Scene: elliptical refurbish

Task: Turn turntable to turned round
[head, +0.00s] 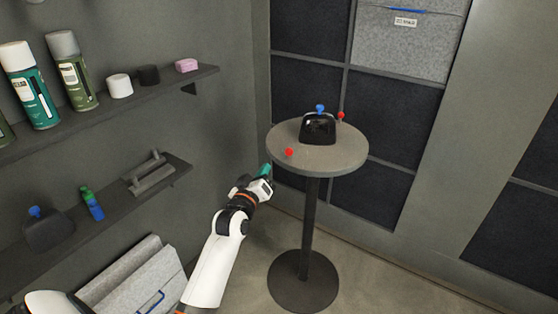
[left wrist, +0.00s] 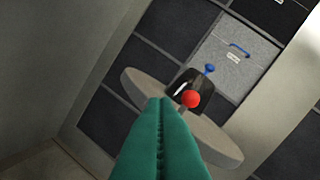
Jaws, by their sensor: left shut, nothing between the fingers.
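The turntable is a round grey top (head: 346,154) on a dark post and round base. A red knob (head: 289,152) stands at its near left edge and a second red knob (head: 340,115) at its far right. A black object with a blue knob (head: 319,128) sits on the top. My left gripper (head: 266,170) is beside the top's left edge, below the near red knob, and appears apart from it. In the left wrist view its green fingers (left wrist: 162,110) are shut together and empty, pointing towards the turntable (left wrist: 215,143) and a red knob (left wrist: 191,99). My right gripper is not seen.
Wall shelves (head: 140,88) on the left hold spray cans, small pots and a pink block. A lower shelf (head: 115,205) holds a dark object with a blue knob, a small bottle and a grey handle-like part. Dark wall panels stand close behind the turntable. The floor around its base is clear.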

